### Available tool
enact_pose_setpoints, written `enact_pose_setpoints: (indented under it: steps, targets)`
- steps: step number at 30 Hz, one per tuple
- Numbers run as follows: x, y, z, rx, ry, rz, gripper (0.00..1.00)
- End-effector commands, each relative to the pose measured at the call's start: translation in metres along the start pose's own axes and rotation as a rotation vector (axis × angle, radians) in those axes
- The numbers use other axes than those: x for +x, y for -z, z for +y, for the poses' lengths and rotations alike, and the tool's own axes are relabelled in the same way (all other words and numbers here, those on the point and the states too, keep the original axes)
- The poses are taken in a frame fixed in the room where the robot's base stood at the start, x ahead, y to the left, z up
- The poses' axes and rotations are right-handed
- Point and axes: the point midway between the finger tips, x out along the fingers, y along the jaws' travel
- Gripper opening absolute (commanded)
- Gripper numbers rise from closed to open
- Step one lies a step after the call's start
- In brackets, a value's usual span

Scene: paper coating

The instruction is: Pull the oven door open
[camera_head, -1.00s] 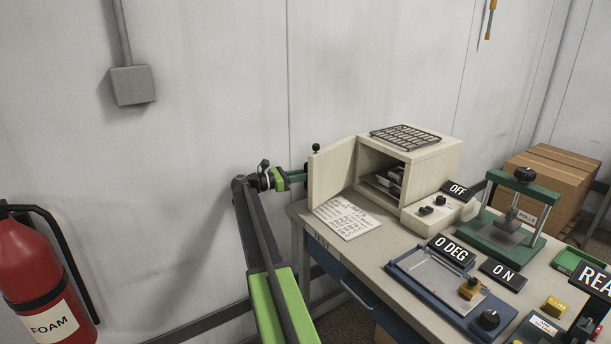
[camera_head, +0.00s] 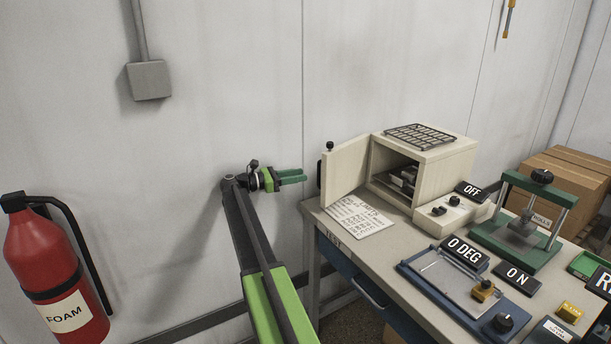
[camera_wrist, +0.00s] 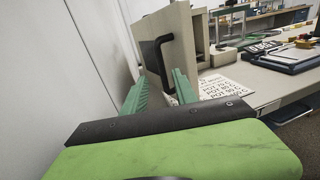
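The oven (camera_head: 446,165) is a cream box on the table's far left part, with a dark grid rack on top. Its door (camera_head: 346,170) stands wide open, swung to the left, and the dark inside shows. The door's black handle (camera_wrist: 157,50) is on the door's outer face in the wrist view. My gripper (camera_head: 303,175) is to the left of the door, apart from it and empty. In the wrist view its two green fingers (camera_wrist: 157,84) are spread, with the door and handle beyond them.
A printed sheet (camera_head: 360,216) lies on the table below the door. A control box with an OFF sign (camera_head: 472,191), a green press (camera_head: 522,221) and a blue plate device (camera_head: 420,270) stand to the right. A fire extinguisher (camera_head: 52,262) hangs at the left. The wall is close behind.

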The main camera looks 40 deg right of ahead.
Motion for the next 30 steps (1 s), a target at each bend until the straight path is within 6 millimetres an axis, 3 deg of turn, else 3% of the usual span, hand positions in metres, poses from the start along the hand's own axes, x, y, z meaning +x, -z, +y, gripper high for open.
enact_pose_setpoints:
  steps: [3, 8, 11, 13, 18, 21, 24, 26, 30]
  targets:
    - [0.000, 0.000, 0.000, 0.000, 0.000, 0.000, 0.34]
    - [0.000, 0.012, 0.003, -0.002, -0.013, 0.051, 0.15]
    - [-0.004, 0.049, 0.001, -0.007, -0.032, 0.206, 0.02]
    - [-0.016, 0.089, -0.005, -0.010, -0.049, 0.383, 0.00]
    - [-0.074, 0.191, -0.033, 0.012, -0.070, 0.932, 0.00]
    - [-0.105, 0.228, -0.053, 0.065, -0.047, 1.266, 0.00]
    - [-0.132, 0.239, -0.069, 0.156, -0.013, 1.593, 0.00]
    - [-0.145, 0.233, -0.076, 0.230, 0.010, 1.787, 0.00]
    - [-0.147, 0.186, -0.086, 0.467, 0.056, 2.212, 0.00]
